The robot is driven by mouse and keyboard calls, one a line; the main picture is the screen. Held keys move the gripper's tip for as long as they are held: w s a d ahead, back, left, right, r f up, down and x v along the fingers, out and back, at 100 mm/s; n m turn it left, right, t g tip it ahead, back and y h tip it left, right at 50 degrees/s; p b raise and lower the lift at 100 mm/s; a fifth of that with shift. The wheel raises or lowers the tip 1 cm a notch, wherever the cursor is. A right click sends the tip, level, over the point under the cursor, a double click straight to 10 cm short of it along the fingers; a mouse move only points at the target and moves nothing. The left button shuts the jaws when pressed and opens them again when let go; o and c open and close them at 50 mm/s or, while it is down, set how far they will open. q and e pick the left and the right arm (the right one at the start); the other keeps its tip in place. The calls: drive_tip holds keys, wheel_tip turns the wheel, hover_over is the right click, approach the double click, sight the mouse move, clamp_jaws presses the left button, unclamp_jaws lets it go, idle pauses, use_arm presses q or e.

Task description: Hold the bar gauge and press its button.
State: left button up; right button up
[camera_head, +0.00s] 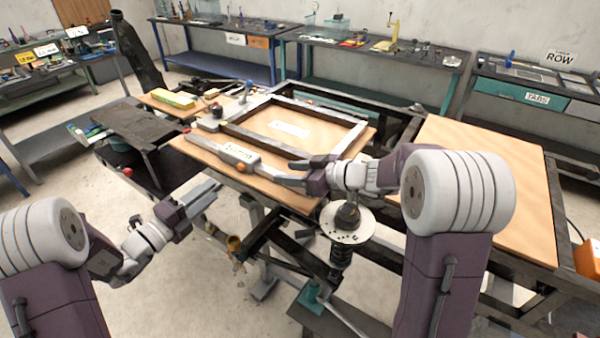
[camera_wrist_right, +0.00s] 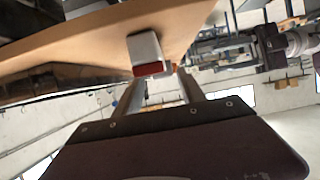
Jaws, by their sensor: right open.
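The bar gauge (camera_head: 225,150) is a long grey bar with a small display and an orange button (camera_head: 241,168). It lies along the front edge of the wooden board, beside the dark frame. My right gripper (camera_head: 287,172) is open at the gauge's near right end. In the right wrist view the gauge's pale end with a red tip (camera_wrist_right: 150,68) shows just beyond and between the open fingers (camera_wrist_right: 160,88); contact is not clear. My left gripper (camera_head: 208,194) is empty, its two fingers apart, in free air in front of the board and below the gauge.
A rectangular metal frame (camera_head: 293,128) lies on the wooden board (camera_head: 185,148). A spring strut with a round plate (camera_head: 347,232) stands under my right wrist. A yellow block (camera_head: 172,99) lies at the back left. The wooden panel (camera_head: 480,165) at right is bare.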

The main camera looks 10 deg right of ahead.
sight(274, 171)
drive_tip(key=x, duration=0.6)
drive_tip(key=c, duration=0.9)
clamp_jaws()
